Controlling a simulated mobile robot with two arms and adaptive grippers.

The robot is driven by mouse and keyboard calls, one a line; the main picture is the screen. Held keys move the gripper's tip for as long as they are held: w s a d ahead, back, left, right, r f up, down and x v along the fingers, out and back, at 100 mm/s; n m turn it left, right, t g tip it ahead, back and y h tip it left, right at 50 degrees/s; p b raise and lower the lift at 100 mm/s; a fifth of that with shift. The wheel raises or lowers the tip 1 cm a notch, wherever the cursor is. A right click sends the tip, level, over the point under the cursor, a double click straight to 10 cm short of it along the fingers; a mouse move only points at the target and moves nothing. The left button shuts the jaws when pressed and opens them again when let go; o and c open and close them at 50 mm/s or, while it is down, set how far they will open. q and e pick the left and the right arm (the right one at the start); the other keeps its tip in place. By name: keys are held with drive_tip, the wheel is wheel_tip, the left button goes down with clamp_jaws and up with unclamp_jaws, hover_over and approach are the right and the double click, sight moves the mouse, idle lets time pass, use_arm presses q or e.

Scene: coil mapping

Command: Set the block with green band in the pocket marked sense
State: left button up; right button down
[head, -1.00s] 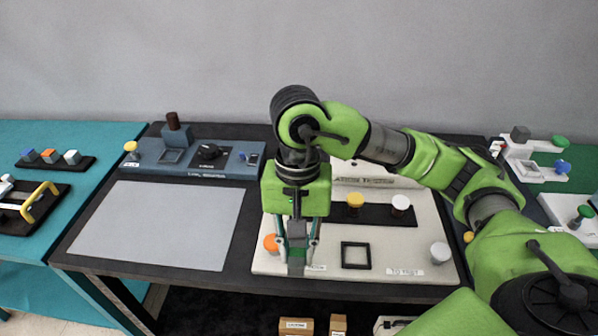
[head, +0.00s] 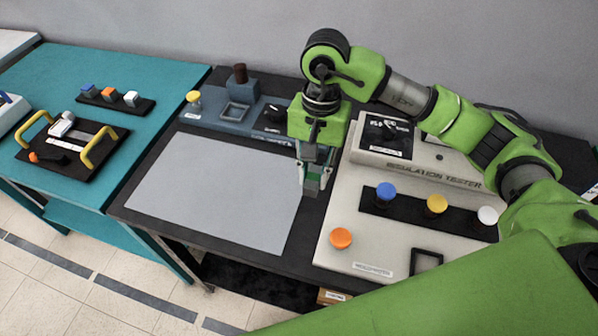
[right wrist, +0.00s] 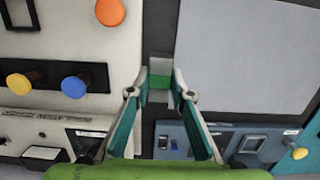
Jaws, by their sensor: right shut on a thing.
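My right gripper (head: 313,172) points down over the dark table strip between the grey mat and the insulation tester. In the right wrist view its fingers (right wrist: 160,92) are shut on a grey block with a green band (right wrist: 159,70). The block shows small and partly hidden below the fingers in the head view (head: 311,189). A square pocket (head: 237,111) is in the blue-grey unit behind the mat, and a black-framed square pocket (head: 426,260) is at the tester's front. I cannot read a sense label on either. My left gripper is out of view.
The grey mat (head: 215,190) is bare. The insulation tester (head: 345,215) has orange, blue, yellow and white knobs. A dark post (head: 240,74) stands on the blue-grey unit. The teal table (head: 150,70) holds a rack of small blocks and a board with yellow handles.

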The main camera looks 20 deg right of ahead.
drive_tip(key=w+f, duration=0.1)
drive_tip(key=w+a+f+p, duration=0.1)
drive_tip(key=w+f, duration=0.2)
drive_tip(key=shift+a, duration=0.25)
drive_tip(key=shift+w+a+f+p, duration=0.15)
drive_tip(key=shift+w+f+p, duration=0.2)
drive_tip(key=shift+w+f, duration=0.4)
drive_tip(key=shift+w+a+f, duration=0.15)
drive_tip(key=shift+w+f, duration=0.2)
drive_tip(key=shift+f, duration=0.25)
wheel_tip(320, 180, down, 2)
drive_tip(key=shift+s+f+p, duration=0.1)
drive_tip(key=shift+p, duration=0.85)
drive_tip(key=shift+f, duration=0.25)
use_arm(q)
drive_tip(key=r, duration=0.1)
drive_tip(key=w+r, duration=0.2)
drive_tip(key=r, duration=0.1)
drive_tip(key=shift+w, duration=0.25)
use_arm(e)
drive_tip(key=shift+f, duration=0.1)
